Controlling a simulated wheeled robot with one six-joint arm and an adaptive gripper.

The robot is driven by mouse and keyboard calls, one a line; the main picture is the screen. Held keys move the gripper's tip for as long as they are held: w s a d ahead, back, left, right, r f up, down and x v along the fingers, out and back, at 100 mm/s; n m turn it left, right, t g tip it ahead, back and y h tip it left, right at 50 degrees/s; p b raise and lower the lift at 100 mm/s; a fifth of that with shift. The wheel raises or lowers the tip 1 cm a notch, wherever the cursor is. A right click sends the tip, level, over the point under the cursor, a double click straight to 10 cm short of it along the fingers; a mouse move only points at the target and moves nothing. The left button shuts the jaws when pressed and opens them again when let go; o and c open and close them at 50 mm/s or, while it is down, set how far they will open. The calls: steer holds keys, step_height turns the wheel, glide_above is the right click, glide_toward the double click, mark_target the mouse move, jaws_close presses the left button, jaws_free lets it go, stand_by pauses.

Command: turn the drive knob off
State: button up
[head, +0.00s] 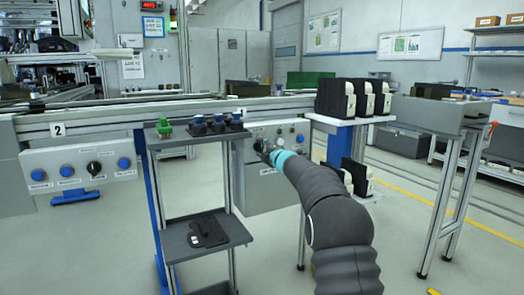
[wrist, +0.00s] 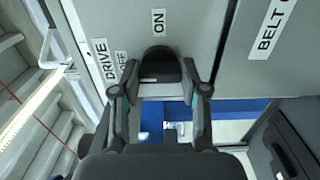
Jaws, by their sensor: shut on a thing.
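The drive knob (wrist: 160,66) is black and sits on a grey panel in the wrist view, with the labels DRIVE and OFF to its left and ON above it. My gripper (wrist: 160,80) has one finger on each side of the knob and is shut on it. I cannot make out which label the knob points to. In the head view my gripper (head: 264,150) is at the upper left of the grey control box (head: 262,194), where the arm's end largely hides the knob.
A second panel (head: 80,180) with blue and black knobs is at the left. A grey shelf cart (head: 205,232) stands between, holding a green item (head: 164,127) and blue-black parts. Black-and-white items (head: 350,98) stand on a stand behind my arm, right of the box.

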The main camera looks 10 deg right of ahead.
steer(key=o, duration=1.1)
steer(key=shift+o, duration=0.2)
steer(key=v, duration=1.2)
